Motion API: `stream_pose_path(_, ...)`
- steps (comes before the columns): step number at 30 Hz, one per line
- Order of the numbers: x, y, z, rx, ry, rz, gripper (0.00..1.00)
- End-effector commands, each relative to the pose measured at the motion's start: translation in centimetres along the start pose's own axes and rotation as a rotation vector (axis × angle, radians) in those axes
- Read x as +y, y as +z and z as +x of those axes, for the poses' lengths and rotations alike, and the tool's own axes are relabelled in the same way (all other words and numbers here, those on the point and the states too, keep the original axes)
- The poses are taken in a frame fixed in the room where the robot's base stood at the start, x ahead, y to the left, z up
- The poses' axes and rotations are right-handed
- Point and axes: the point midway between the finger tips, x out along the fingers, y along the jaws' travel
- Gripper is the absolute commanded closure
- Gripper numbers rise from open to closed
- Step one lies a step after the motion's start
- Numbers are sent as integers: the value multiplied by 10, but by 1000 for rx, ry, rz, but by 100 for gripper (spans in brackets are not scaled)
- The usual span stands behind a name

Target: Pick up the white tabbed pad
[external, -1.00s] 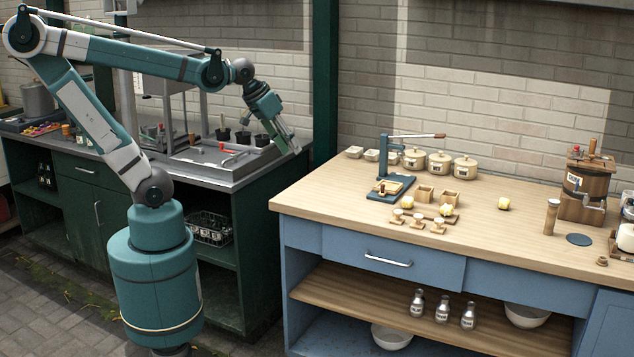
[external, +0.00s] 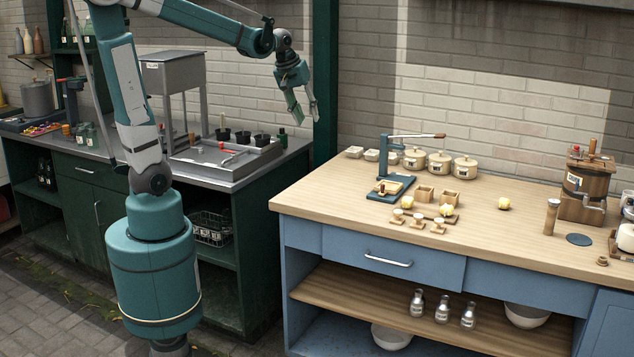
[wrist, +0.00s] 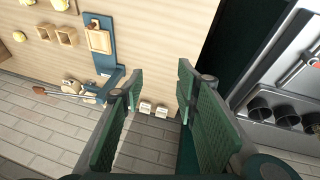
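I cannot make out for certain which thing is the white tabbed pad. A pale, tan board with a small tab (wrist: 99,40) lies on the blue press (wrist: 103,62) in the wrist view. The blue press (external: 386,170) also stands on the wooden worktop in the external view. My gripper (external: 307,112) is high in the air left of the worktop, well apart from the press. In the wrist view my gripper (wrist: 158,88) has its two green fingers apart with nothing held between them.
The wooden worktop (external: 500,240) holds lidded pots (external: 440,164), small wooden boxes (external: 425,194), pale yellow lumps (external: 503,203) and a wooden churn (external: 587,186). A dark green counter with a metal tray (external: 225,160) and black cups (external: 243,136) is at the left. A brick wall stands behind.

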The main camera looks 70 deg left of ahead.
Motion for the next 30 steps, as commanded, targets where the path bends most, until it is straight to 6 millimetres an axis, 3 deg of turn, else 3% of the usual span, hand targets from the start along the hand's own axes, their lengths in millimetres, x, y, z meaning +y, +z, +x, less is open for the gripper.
stream_pose_path(3,-9,-29,4,-11,-17,-76,69)
stream_pose_path(17,-59,-127,33,-57,-82,-371,69)
stream_pose_path(30,-132,-211,69,-94,-143,-654,69)
